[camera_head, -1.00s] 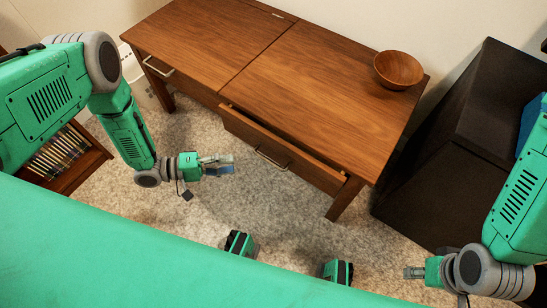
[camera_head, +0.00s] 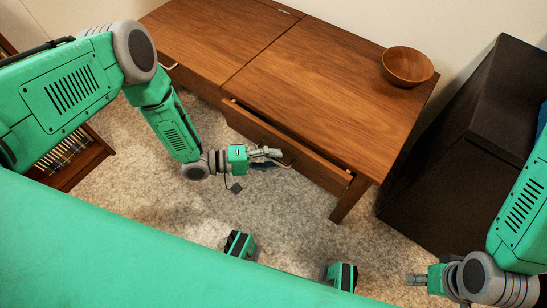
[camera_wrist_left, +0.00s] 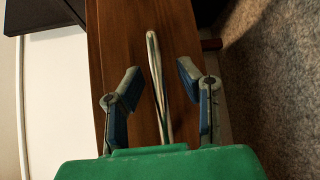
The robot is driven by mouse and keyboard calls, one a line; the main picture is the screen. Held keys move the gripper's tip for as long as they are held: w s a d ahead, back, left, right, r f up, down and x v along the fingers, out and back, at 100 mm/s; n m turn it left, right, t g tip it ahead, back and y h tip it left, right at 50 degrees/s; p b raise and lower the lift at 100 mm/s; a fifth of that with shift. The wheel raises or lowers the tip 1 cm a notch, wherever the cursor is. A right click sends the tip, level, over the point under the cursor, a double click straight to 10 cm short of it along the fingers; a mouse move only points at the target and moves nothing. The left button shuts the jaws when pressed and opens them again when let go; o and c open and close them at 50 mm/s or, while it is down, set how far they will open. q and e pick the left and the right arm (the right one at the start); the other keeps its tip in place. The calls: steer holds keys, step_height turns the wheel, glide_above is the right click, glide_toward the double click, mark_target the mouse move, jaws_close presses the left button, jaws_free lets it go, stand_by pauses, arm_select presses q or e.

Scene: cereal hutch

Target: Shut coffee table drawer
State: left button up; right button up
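The wooden coffee table (camera_head: 315,75) stands ahead of me, with its right-hand drawer (camera_head: 280,140) pulled out a little, a narrow gap showing behind its front. My left gripper (camera_head: 280,157) is at the drawer front, where it covers the drawer's handle in the head view. In the left wrist view the metal handle (camera_wrist_left: 157,75) runs between the two fingers of my left gripper (camera_wrist_left: 152,82), which are spread apart. I cannot tell whether they touch the handle. My right gripper (camera_head: 412,280) is at the lower right, away from the table, its fingers too small to judge.
A wooden bowl (camera_head: 407,66) sits on the table's right end. A dark cabinet (camera_head: 450,140) stands right of the table. A low shelf with books (camera_head: 65,150) is at the left. Speckled carpet (camera_head: 220,205) lies open in front of the table.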

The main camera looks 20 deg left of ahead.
mark_target(281, 159)
arm_select(q)
steer(key=shift+a, duration=0.15)
jaws_close()
steer(key=shift+w+d+f, duration=0.1)
steer(key=shift+w+d, duration=0.15)
steer(key=shift+w, duration=0.4)
steer(key=shift+w+d+r, duration=0.1)
steer(key=shift+w+d, duration=0.15)
steer(key=shift+w, duration=0.35)
steer(key=shift+w+d+f, duration=0.1)
steer(key=shift+w+d, duration=0.15)
steer(key=shift+w, duration=0.4)
jaws_free()
steer(key=v, duration=1.2)
